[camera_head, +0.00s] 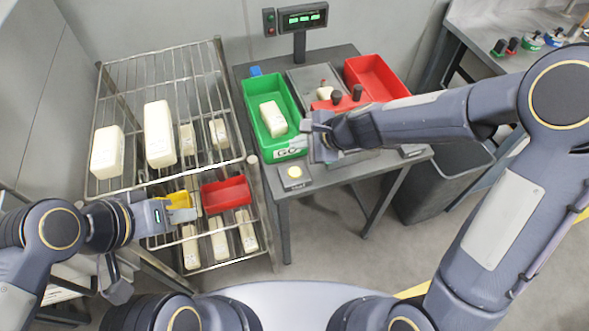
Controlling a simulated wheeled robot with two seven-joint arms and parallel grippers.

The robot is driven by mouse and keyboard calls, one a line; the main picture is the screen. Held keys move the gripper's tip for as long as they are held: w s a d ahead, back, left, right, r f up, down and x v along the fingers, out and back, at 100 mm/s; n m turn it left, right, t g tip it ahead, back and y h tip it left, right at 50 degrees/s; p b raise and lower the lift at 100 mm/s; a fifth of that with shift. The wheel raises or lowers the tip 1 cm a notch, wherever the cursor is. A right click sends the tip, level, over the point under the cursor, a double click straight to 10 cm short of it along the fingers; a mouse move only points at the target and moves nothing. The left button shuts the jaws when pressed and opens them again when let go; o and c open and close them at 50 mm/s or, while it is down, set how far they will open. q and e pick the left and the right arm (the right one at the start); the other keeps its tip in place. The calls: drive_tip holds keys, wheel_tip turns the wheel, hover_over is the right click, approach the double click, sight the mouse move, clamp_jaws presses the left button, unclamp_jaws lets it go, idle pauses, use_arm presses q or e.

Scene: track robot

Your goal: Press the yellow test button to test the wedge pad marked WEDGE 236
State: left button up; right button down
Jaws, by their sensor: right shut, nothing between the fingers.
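The yellow round button (295,171) sits on a small grey box at the front left corner of the dark table. My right gripper (313,140) is shut and empty, just above and right of the button, apart from it, by the green bin's front. A small pale piece (324,92) lies on the grey test device (309,76); I cannot read its marking or tell whether it is WEDGE 236. The green bin (291,153), marked GO, holds a white block (272,118). My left gripper (184,212) is over the rack's front; its jaw opening is unclear.
A wire rack (170,62) at left carries several white blocks, a yellow bin (178,198) and a red bin (225,194). A red bin (391,78) stands behind my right arm. A display (303,17) stands at the back. Floor between rack and table is clear.

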sight(299, 173)
drive_tip(key=shift+f, duration=0.15)
wheel_tip(299, 173, down, 9)
drive_tip(key=b, duration=0.8)
drive_tip(key=shift+r+b, duration=0.2)
drive_tip(key=shift+b, duration=0.1)
idle(1.3)
drive_tip(key=shift+f+b, duration=0.4)
drive_tip(key=shift+f+b, duration=0.4)
drive_tip(key=shift+b, duration=0.05)
idle(0.6)
drive_tip(key=shift+r, duration=0.15)
drive_tip(key=shift+r+p, duration=0.7)
drive_tip(key=shift+p, duration=0.1)
